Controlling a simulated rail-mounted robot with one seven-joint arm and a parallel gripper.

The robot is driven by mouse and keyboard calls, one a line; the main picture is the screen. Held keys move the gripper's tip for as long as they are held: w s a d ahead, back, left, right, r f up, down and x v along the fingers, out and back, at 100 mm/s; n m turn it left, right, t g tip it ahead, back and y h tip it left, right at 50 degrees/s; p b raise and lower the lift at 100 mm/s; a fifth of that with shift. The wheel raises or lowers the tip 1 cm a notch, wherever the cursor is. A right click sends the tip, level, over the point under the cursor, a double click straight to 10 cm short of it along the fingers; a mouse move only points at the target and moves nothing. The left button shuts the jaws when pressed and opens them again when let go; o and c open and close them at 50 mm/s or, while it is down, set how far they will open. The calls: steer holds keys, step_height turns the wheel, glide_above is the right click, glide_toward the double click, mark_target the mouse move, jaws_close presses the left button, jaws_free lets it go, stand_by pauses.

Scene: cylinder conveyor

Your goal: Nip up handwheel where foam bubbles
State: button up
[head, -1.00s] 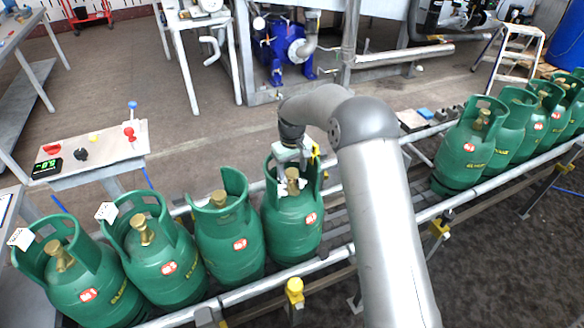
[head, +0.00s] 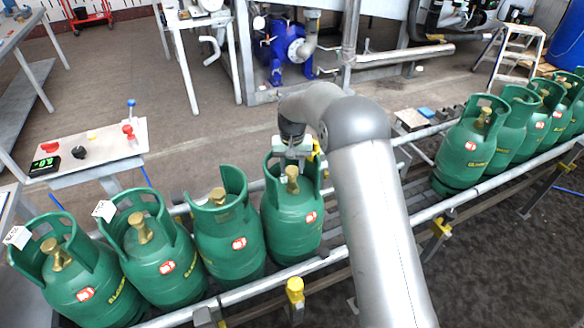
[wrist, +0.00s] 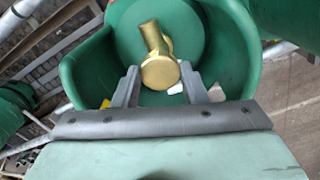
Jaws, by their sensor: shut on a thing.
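A green gas cylinder (head: 291,226) stands on the conveyor under my arm, its collar open at the top. Its brass valve (head: 292,181) stands inside the collar. In the wrist view the round brass handwheel (wrist: 160,73) lies between the two grey fingers of my gripper (wrist: 159,70), which is shut on it. In the head view my gripper (head: 294,156) is above the collar, partly hidden by my arm. A small white patch (wrist: 175,89), perhaps foam, shows beside the valve in the wrist view.
Several green cylinders stand left (head: 227,240) and right (head: 462,155) on the conveyor; two at left carry white tags (head: 104,210). A rail (head: 330,258) runs along the front. A small table (head: 95,150) with a display stands behind at left.

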mark_target(292, 170)
steer(key=o, duration=1)
steer(key=shift+c, duration=0.2)
steer(key=shift+r, duration=0.1)
step_height(292, 170, up, 17)
steer(key=shift+r, duration=0.15)
